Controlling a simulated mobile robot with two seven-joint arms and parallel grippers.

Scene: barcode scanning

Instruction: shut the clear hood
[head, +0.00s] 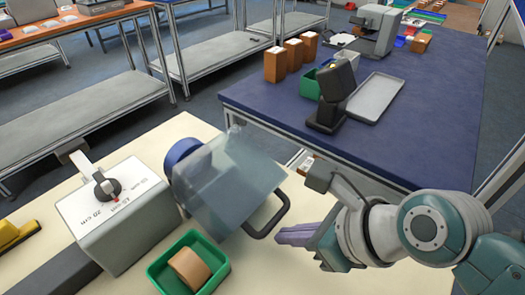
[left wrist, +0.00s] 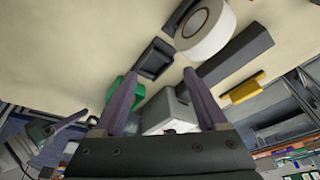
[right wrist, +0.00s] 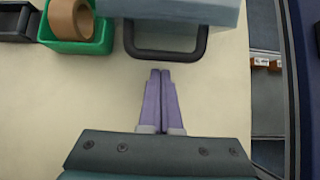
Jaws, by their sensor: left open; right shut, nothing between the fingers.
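The clear hood (head: 232,180) is a see-through bluish panel standing tilted beside a grey machine with a dial (head: 118,215). Its black handle (head: 284,212) sticks out on the right side and also shows in the right wrist view (right wrist: 203,45). My right gripper (head: 280,237) is shut and empty. Its fingertips (right wrist: 160,72) point at the handle's bar, just short of it; I cannot tell if they touch. My left gripper (left wrist: 161,75) is open and empty above the cream table, outside the head view.
A green bin (head: 222,272) with a brown tape roll (head: 190,267) stands in front of the hood. A white roll (left wrist: 205,25) and a dark bar (left wrist: 235,52) lie near my left gripper. A blue table (head: 420,130) with a scanner stand (head: 330,100) lies beyond.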

